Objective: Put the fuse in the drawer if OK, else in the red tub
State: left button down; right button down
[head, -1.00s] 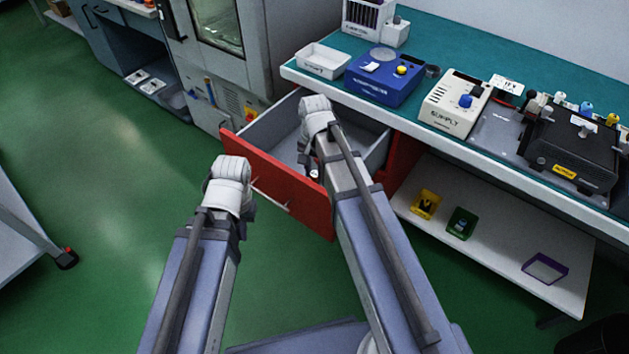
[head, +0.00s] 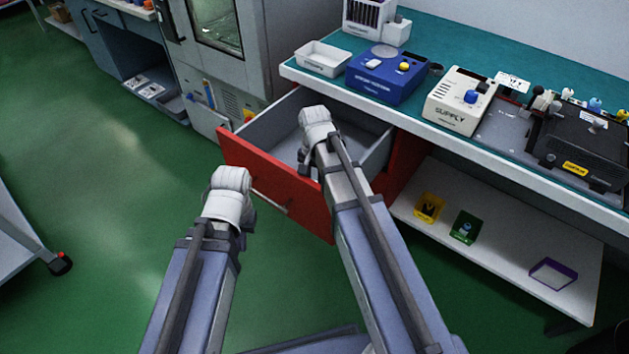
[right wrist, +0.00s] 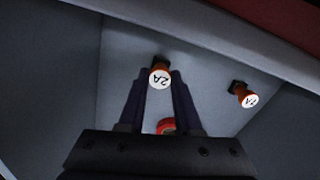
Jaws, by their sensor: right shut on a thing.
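The drawer with the red front (head: 275,190) is open under the bench. My right gripper (right wrist: 163,78) reaches down into it; the right wrist view shows its dark fingers shut on a fuse (right wrist: 160,78), orange with a white end marked 2A. A second, similar fuse (right wrist: 243,96) stands apart to its right on the grey drawer floor. In the head view my right wrist hides the held fuse. My left gripper (head: 238,216) hangs in front of the drawer, to its left; its fingers are hidden behind the wrist. I see no red tub.
A red round thing (right wrist: 166,126) shows partly between my right fingers. The lower shelf holds a yellow bin (head: 429,208), a green bin (head: 466,228) and a purple-rimmed bin (head: 553,274). On the bench stand a white tray (head: 323,59), a blue device (head: 386,78) and a supply box (head: 459,100).

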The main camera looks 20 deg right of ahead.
jog(key=c, duration=0.6)
grip_release()
notch_tip(320, 180, up, 13)
jog(key=p, duration=1.3)
jog(key=shift+r, duration=0.15)
